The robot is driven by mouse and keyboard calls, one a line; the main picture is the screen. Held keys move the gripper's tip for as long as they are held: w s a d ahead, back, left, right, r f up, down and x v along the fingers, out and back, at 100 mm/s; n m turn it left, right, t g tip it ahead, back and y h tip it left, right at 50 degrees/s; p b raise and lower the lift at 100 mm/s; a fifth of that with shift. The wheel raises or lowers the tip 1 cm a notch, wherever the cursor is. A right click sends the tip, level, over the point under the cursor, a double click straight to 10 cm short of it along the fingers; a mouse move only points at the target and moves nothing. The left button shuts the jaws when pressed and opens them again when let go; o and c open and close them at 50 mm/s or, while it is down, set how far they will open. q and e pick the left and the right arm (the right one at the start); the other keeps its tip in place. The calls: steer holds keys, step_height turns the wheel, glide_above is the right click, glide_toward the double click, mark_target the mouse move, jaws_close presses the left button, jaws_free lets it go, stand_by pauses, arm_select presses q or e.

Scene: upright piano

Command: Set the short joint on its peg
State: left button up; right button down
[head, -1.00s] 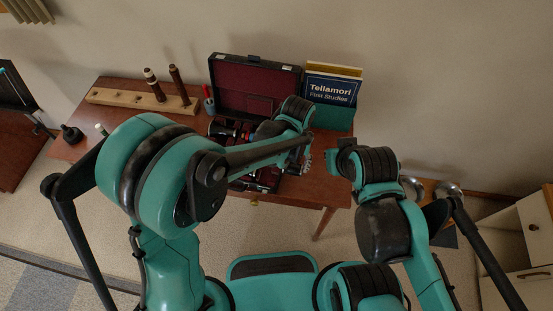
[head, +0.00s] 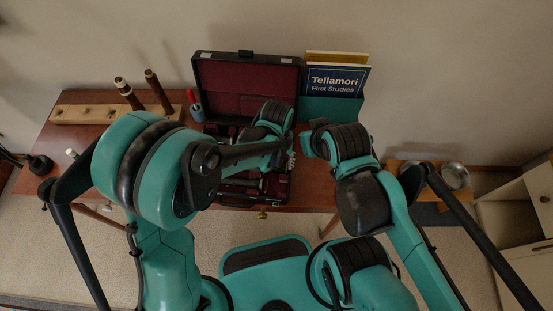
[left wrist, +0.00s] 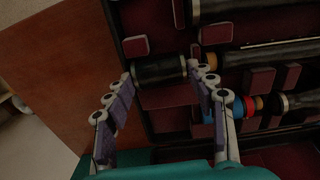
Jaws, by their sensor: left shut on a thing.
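The short joint (left wrist: 160,71), a dark cylinder, lies between the fingertips of my left gripper (left wrist: 160,78) in the left wrist view. It is over or in the case's compartments; I cannot tell whether it is lifted. In the head view, my left gripper (head: 290,157) is at the right end of the open case (head: 228,200), and the short joint is hidden. The peg rack (head: 75,115) stands at the table's left back. Two dark wooden joints (head: 128,92) (head: 156,90) stand tilted on it. My right gripper (head: 312,138) is beside the case; its fingers are unclear.
The case lid (head: 247,88) stands open at the back. Books (head: 336,79) stand right of it. A red and blue item (head: 195,106) stands between rack and case. Other instrument parts (left wrist: 270,55) lie in the case.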

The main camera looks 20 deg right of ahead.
arm_select(q)
steer(key=shift+s, duration=0.1)
steer(key=shift+f, duration=0.15)
steer(key=o, duration=1.1)
steer(key=shift+o, duration=0.2)
